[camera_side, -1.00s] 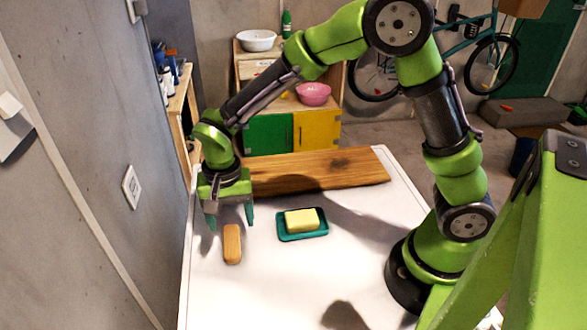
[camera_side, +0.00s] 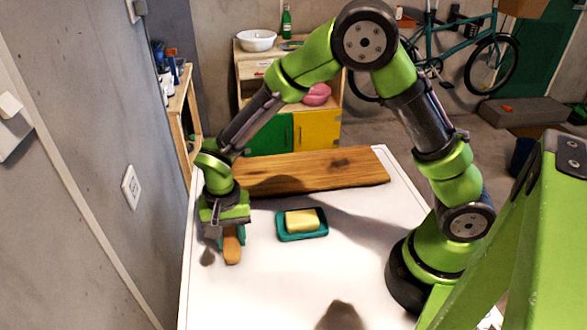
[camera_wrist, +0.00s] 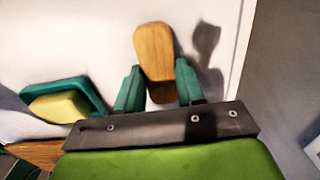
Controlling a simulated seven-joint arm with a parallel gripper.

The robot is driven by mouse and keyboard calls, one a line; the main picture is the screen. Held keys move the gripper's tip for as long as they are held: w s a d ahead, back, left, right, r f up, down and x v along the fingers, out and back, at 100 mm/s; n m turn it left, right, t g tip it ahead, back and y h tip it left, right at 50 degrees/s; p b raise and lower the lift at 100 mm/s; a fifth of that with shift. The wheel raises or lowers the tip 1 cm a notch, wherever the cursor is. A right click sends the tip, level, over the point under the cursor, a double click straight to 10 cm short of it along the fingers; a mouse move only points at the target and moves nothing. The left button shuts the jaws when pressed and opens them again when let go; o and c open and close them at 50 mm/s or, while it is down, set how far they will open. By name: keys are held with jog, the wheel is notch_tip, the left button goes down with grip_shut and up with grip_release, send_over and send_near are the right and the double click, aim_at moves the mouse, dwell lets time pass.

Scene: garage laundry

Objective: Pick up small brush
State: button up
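The small brush (camera_side: 232,252), with a wooden back, lies on the white table (camera_side: 262,285) near its left edge. It also shows in the wrist view (camera_wrist: 154,55). My gripper (camera_side: 228,240) is over the brush's far end, pointing down. In the wrist view its two teal fingers (camera_wrist: 157,80) stand apart, one on each side of the brush, with a visible gap at least on the right side. The brush's far end is partly hidden by the gripper in the side view.
A teal dish (camera_side: 302,237) with a yellow soap or sponge (camera_side: 301,219) sits right of the brush. A wooden board (camera_side: 310,172) lies across the back of the table. A grey wall (camera_side: 90,150) rises at the left. The table's front middle is clear.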

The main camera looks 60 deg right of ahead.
aim_at(234, 239)
jog(key=shift+c, duration=1.4)
jog(key=shift+r, duration=0.15)
jog(key=shift+r, duration=0.65)
jog(key=shift+s+d+r, duration=0.1)
jog(key=shift+s+r, duration=0.05)
jog(key=shift+r, duration=0.4)
jog(key=shift+s+d+r, duration=0.1)
jog(key=shift+s+r, duration=0.05)
jog(key=shift+r, duration=0.4)
jog(key=s+d, duration=0.2)
jog(key=s, duration=0.2)
jog(key=s+d, duration=0.2)
jog(key=s, duration=0.3)
jog(key=s+d+r, duration=0.1)
jog(key=s+d, duration=0.1)
jog(key=s, duration=0.3)
jog(key=shift+s+r, duration=0.1)
